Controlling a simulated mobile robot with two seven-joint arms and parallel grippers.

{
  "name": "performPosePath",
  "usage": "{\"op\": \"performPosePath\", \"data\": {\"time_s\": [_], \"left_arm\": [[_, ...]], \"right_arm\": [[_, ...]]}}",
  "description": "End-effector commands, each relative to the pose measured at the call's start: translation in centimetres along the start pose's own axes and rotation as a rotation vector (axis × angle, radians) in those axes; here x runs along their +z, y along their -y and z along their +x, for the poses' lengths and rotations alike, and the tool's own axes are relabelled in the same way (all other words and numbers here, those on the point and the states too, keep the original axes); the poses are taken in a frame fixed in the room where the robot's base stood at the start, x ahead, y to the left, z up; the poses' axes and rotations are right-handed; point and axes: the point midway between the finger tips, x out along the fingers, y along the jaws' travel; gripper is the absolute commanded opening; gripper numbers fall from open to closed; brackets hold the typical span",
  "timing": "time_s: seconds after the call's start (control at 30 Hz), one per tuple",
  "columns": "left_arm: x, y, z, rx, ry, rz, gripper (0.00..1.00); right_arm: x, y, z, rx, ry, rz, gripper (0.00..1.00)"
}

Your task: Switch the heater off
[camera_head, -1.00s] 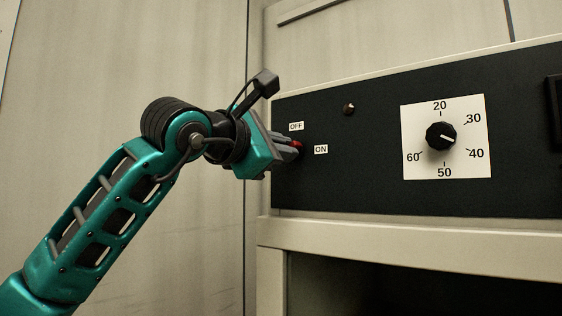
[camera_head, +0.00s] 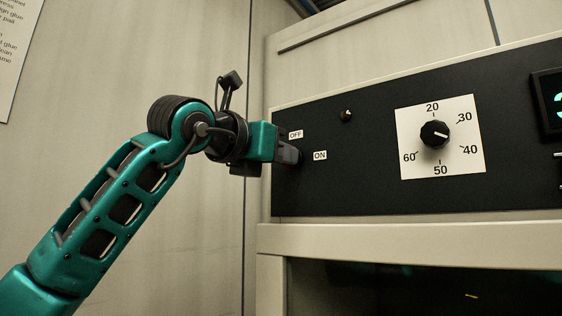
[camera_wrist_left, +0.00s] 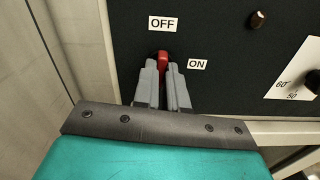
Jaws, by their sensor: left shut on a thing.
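The heater's black control panel (camera_head: 330,190) carries an OFF label (camera_head: 296,134) and an ON label (camera_head: 320,155) at its left end. My left gripper (camera_head: 298,156) is at the panel beside these labels, with its fingers shut on a red switch handle (camera_wrist_left: 163,58). In the left wrist view the handle shows between the two grey fingertips, below the OFF label and left of the ON label. In the head view the fingers hide most of it. I cannot tell which position the switch is in. My right gripper is not in view.
A dial knob (camera_head: 434,133) on a white scale plate (camera_head: 465,160) sits to the right. A small brownish indicator or button (camera_head: 346,115) is between. A display with green characters (camera_head: 558,98) is cut off at the right edge. A pale ledge (camera_head: 400,240) runs below the panel.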

Motion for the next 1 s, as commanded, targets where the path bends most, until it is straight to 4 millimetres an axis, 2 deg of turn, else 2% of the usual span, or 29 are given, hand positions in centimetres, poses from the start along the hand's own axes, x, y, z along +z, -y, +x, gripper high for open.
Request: {"op": "performPosePath", "data": {"time_s": [0.3, 0.83, 0.87, 1.0], "left_arm": [[-0.18, 0.04, 0.05, -0.001, -0.003, -0.113, 0.0], [-0.13, 0.05, 0.06, -0.002, -0.004, -0.134, 0.0], [-0.14, 0.05, 0.06, -0.001, -0.004, -0.134, 0.15], [-0.11, 0.04, 0.06, -0.001, -0.003, -0.132, 0.28]], "right_arm": [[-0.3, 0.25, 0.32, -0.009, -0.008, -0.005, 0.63], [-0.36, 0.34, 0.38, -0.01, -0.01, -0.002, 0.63], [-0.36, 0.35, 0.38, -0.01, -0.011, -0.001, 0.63], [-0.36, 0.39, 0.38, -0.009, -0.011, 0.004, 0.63]]}}
